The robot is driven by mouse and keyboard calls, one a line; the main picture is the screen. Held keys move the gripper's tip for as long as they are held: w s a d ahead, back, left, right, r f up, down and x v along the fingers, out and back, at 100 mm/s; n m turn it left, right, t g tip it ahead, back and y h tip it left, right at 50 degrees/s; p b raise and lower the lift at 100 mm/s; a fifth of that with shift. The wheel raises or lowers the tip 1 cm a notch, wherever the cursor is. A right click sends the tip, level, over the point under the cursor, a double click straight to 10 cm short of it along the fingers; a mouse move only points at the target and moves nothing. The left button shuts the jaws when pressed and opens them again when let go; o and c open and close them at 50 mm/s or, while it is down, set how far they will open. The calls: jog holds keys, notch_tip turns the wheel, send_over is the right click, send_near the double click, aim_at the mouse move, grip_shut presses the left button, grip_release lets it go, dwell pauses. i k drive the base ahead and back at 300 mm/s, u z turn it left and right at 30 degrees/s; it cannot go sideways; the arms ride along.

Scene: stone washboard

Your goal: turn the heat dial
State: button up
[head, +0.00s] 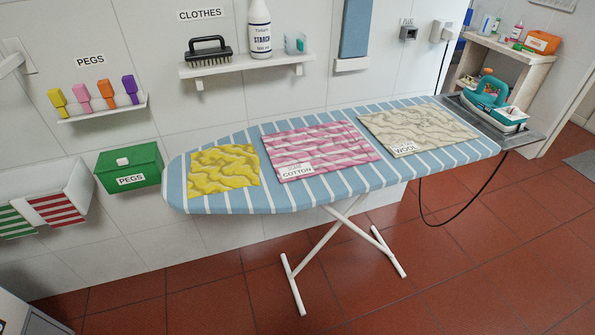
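A teal and white iron (489,93) rests on the grey metal plate (539,136) at the right end of the ironing board (279,197). A pale patch shows on the iron's near right side. The heat dial is too small to make out for certain in this view. A black cord (463,212) hangs from the iron end of the board in a loop. My gripper is not in view.
A yellow cloth (222,170), a pink striped cloth (325,150) and a beige cloth (420,130) lie on the board. A wall shelf (243,65) holds a brush and a starch bottle. A cluttered wooden stand (507,60) is behind the iron. The red floor in front is clear.

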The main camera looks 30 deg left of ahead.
aim_at(512, 110)
jog(key=k, duration=0.25)
jog(key=u, duration=0.6)
jog(key=i, duration=0.85)
jog(key=z, duration=0.55)
jog(key=i, duration=0.55)
jog(key=z, duration=0.35)
